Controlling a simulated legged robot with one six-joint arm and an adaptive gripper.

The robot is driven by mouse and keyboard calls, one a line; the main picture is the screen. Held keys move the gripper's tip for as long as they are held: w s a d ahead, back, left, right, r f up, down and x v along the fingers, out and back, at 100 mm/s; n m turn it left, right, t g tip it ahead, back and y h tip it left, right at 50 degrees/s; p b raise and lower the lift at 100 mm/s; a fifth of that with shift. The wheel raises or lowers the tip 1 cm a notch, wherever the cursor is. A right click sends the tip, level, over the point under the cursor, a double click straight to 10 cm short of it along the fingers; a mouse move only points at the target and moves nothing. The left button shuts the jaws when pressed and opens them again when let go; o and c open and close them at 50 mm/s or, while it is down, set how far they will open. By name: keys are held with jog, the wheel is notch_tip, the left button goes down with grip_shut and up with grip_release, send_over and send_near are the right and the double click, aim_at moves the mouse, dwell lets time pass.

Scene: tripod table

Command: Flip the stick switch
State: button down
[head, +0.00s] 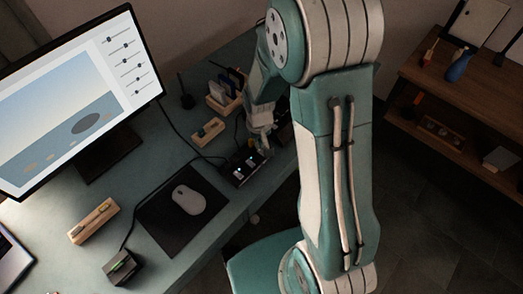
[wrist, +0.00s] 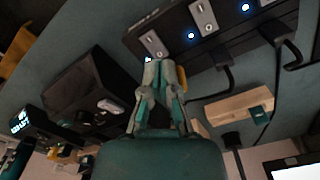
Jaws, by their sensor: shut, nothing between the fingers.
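A black switch box (wrist: 225,42) crosses the top of the wrist view, with metal plates (wrist: 204,17) carrying small toggles and blue lights beside them. I cannot tell which way each toggle is tilted. The same box (head: 240,172) stands on the desk in the head view, near the right edge. My gripper (wrist: 162,66) is shut and empty, its fingertips just beside the left metal plate (wrist: 154,44); whether they touch it I cannot tell.
Another black box (wrist: 88,88) stands left of my fingers in the wrist view. A wooden block (wrist: 240,103) with a green part lies to the right, near black cables. A mouse (head: 189,199) on a dark pad, a monitor (head: 75,95) and a shelf (head: 470,95) are around.

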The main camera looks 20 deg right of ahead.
aim_at(259, 150)
jog(key=shift+f, duration=0.95)
dwell(0.6)
jog(key=shift+r, duration=3.5)
jog(key=shift+r, duration=0.25)
jog(key=s+r+t, duration=0.2)
jog(key=s+r, duration=0.6)
jog(key=r, duration=0.3)
jog(key=s+r+t, duration=0.3)
jog(key=s+r, duration=0.5)
jog(key=r, duration=0.3)
jog(key=shift+d+t, duration=0.2)
jog(key=shift+t, duration=0.1)
